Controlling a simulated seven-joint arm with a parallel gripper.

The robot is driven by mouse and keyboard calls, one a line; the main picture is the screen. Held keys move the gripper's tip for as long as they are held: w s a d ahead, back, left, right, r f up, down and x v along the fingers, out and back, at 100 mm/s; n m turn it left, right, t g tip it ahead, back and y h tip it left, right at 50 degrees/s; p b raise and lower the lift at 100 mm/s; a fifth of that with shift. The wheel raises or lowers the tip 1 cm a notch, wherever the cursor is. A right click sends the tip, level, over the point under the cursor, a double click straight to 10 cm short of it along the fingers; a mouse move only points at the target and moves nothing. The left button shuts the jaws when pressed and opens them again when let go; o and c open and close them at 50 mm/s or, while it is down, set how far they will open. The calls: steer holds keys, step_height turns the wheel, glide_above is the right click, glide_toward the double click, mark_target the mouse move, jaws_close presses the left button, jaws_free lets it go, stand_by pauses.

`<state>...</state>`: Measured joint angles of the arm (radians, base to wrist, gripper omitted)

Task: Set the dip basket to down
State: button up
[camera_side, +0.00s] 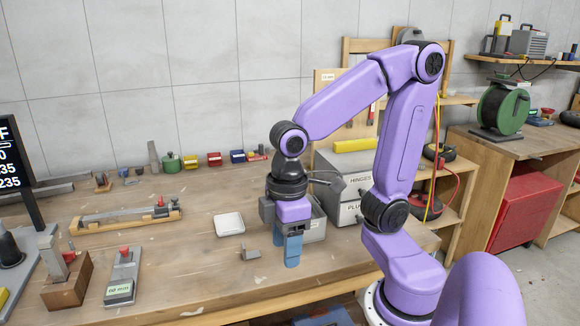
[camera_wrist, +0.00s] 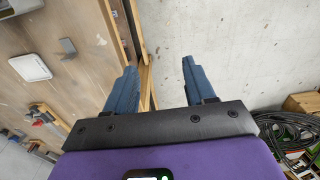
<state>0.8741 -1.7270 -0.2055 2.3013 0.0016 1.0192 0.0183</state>
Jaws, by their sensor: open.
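I cannot pick out the dip basket with certainty. A grey open bin (camera_side: 315,222) stands on the bench in the side view, partly hidden behind my gripper (camera_side: 285,250); I cannot tell if it belongs to the basket. My gripper points down with its blue fingers apart and nothing between them. In the wrist view the fingers of my gripper (camera_wrist: 158,66) straddle the bench edge and bare floor. A small grey bracket (camera_side: 250,253) lies left of the fingers; it also shows in the wrist view (camera_wrist: 67,48).
A white square dish (camera_side: 229,223) lies on the wooden bench (camera_side: 215,280), left of my gripper. Grey drawer units (camera_side: 345,185) stand behind it. A wooden block with a lever (camera_side: 68,280) and a scale-like device (camera_side: 122,280) are at front left. A dark coiled hose (camera_wrist: 290,130) lies at lower right.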

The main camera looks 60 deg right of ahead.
steer(key=w+d+r+m, duration=0.45)
steer(key=w+d, duration=0.25)
steer(key=w, duration=0.3)
steer(key=w+d+r+m, duration=0.4)
steer(key=w+d+m, duration=0.25)
steer(key=w, duration=0.35)
steer(key=s+d+r+m, duration=0.15)
steer(key=d+m, duration=0.25)
steer(key=d, duration=0.9)
steer(key=w+d+r+m, duration=0.1)
steer(key=d+r+m, duration=0.25)
steer(key=d, duration=0.95)
steer(key=f, duration=1.7)
steer(key=shift+s+f, duration=0.25)
steer(key=shift+f, duration=0.15)
jaws_close()
steer(key=shift+f, duration=2.45)
